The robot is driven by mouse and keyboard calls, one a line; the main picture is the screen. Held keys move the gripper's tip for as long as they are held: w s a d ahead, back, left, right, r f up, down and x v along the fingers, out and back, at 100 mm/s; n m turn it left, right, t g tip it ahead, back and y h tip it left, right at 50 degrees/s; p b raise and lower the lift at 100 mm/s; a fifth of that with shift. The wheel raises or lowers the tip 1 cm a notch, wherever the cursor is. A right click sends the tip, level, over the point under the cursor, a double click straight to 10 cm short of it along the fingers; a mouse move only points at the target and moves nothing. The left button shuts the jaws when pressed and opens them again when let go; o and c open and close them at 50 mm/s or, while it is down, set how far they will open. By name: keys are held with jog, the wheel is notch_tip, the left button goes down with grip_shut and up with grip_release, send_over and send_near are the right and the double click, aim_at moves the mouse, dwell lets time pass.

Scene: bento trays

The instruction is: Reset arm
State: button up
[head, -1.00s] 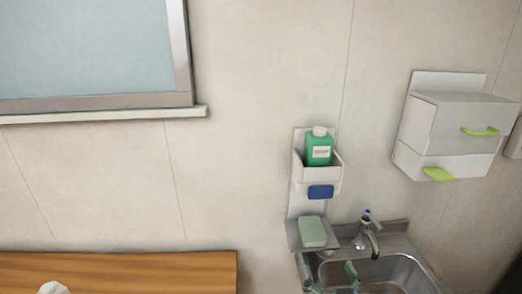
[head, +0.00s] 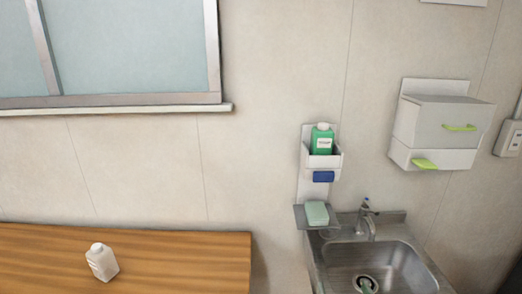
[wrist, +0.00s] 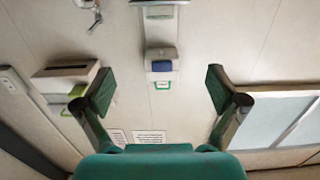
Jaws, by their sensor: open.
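My gripper (wrist: 160,88) is open in the wrist view, its two green-padded fingers spread wide. Nothing is between the fingers. The wall holder with the blue front (wrist: 162,65) shows beyond them, apart from them. In the head view the gripper cannot be made out clearly; only a small green piece shows in the sink at the bottom edge, and I cannot tell what it is.
A sink (head: 350,256) with a faucet (head: 367,222) stands at the right. Above are a green bottle (head: 322,140) in its holder, a soap bar (head: 317,213) and a white wall box (head: 437,125). A white bottle (head: 101,262) stands on the wooden table (head: 185,262).

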jog(key=s+f, duration=0.8)
jog(key=s, duration=0.2)
jog(key=s+f+g, duration=0.1)
jog(key=s+f, duration=0.1)
jog(key=s, duration=1.3)
jog(key=s+f+g, duration=0.1)
jog(key=s+f, duration=0.1)
jog(key=s, duration=1.2)
jog(key=shift+s+g, duration=0.3)
jog(key=shift+s, duration=0.05)
